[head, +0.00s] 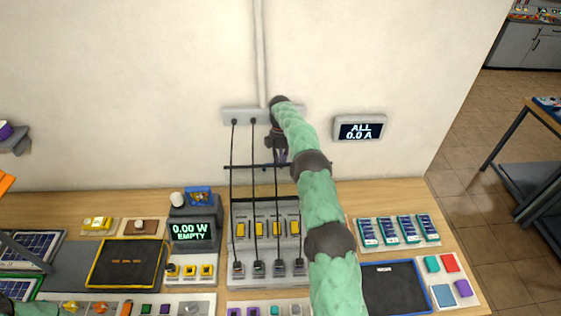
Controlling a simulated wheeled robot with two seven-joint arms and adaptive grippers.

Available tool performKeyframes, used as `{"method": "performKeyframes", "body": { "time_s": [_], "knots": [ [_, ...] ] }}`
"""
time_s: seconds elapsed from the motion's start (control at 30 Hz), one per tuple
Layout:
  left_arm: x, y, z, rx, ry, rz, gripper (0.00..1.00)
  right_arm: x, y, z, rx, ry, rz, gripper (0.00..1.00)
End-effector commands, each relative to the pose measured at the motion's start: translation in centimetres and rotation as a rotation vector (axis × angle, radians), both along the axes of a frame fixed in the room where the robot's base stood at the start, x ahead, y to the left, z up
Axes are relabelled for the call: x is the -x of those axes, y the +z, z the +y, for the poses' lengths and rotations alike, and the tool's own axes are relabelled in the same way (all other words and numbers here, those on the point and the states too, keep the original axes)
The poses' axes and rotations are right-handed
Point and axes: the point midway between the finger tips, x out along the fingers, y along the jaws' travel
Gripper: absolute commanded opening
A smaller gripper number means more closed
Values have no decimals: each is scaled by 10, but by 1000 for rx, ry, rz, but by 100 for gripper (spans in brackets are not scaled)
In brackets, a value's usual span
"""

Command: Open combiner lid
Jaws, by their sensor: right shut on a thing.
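The combiner (284,212) is a light grey box on the wooden bench with a row of yellow blocks inside. A thin dark bar (241,166) crosses above it, with a see-through panel below, and looks like the edge of its raised lid. My right gripper (282,157) is shut at this edge, near its right part, seen from above and behind. The fingertips are small and partly dark against the bar. My right arm covers the combiner's right side. My left gripper is out of view; only a bit of green arm shows at the bottom left.
Black cables (233,180) hang from a grey wall box (240,115) down to the combiner's front. A meter (192,230) reading "0.00 W EMPTY" stands left of it. A wall display (359,128) reads "ALL 0.0 A".

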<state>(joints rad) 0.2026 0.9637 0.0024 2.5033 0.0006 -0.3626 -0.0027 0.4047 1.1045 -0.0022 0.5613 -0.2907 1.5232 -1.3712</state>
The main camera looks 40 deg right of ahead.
Motion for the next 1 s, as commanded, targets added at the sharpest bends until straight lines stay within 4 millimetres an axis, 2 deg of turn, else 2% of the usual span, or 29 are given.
{"method": "performKeyframes", "body": {
  "time_s": [0.03,0.6,0.63,0.7,1.0],
  "knots": [
    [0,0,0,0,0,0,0,7,-20,4,-12,7,36,0],
    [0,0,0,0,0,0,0,5,-20,2,-12,7,37,0],
    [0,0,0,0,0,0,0,5,-20,2,-12,7,37,27],
    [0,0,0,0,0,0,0,5,-20,2,-12,7,36,46],
    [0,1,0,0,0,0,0,1,-13,2,-8,5,22,46]
  ]
}}
